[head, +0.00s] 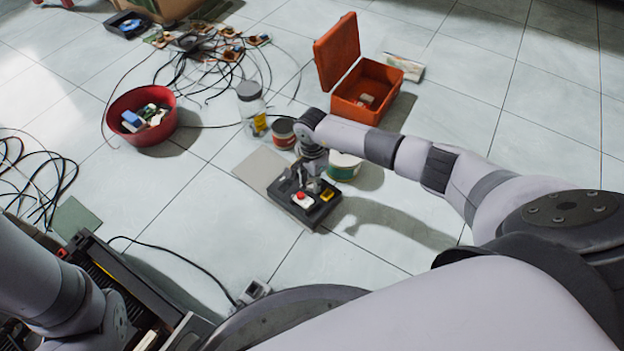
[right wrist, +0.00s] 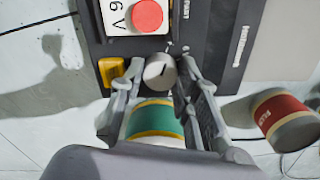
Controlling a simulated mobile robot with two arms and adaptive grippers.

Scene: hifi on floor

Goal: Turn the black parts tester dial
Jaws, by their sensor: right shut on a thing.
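The black parts tester (head: 318,212) lies flat on the tiled floor in the middle of the head view. It has a red round button (right wrist: 147,15) on a white label and a yellow part (right wrist: 112,70). Its dial (right wrist: 160,72) is a grey round knob with a dark line on top, seen in the right wrist view. My right gripper (head: 313,186) reaches down over the tester, shut on the dial, with one finger on each side of it. In the head view the gripper mostly hides the dial. My left arm shows at lower left, but its gripper is out of view.
A tin with a red band (head: 284,134) and a green-banded white tub (head: 344,166) stand close behind the tester. A clear jar (head: 251,102), a red bowl (head: 142,118) and an open orange box (head: 367,92) stand farther back. Cables lie at left. Floor at right is clear.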

